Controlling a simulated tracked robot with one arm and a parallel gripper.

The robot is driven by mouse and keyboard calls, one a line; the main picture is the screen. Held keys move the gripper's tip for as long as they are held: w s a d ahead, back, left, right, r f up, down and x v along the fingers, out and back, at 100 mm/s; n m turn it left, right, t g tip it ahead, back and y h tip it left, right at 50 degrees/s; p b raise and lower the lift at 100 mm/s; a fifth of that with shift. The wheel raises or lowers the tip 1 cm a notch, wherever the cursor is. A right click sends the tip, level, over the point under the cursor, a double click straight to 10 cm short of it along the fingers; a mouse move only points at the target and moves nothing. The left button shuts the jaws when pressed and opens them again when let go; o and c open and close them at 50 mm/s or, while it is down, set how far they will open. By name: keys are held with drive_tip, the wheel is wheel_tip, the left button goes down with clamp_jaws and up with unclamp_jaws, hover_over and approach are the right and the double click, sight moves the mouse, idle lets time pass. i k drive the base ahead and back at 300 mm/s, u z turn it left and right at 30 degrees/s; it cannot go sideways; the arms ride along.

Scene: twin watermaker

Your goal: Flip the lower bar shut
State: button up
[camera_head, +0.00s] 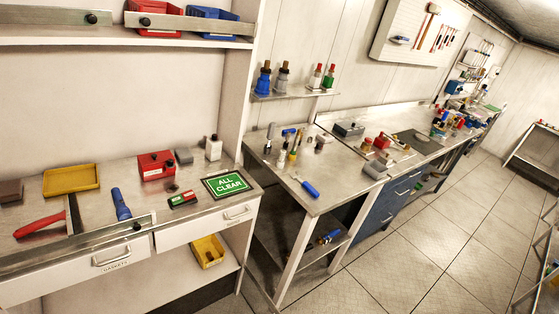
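The lower bar (85,246) is a long grey metal strip along the front edge of the left bench, tilted in the picture. A black knob (137,226) sits near its right end. It runs above the drawer front and passes out of view at the left edge. I cannot tell whether it is latched. Higher up, another metal bar (195,25) with a black knob crosses the front of the upper shelf, before red and blue bins. My gripper is not in view.
On the left bench are a yellow tray (71,180), a red-handled tool (40,225), a blue flashlight (121,204), a red box (156,166) and a green ALL CLEAR sign (227,184). A drawer handle (111,257) juts out below the bar. Open tiled floor (420,240) lies right.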

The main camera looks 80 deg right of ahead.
sight(271, 304)
drive_tip(key=u, duration=2.2)
drive_tip(key=k, duration=2.75)
drive_tip(key=z, duration=2.25)
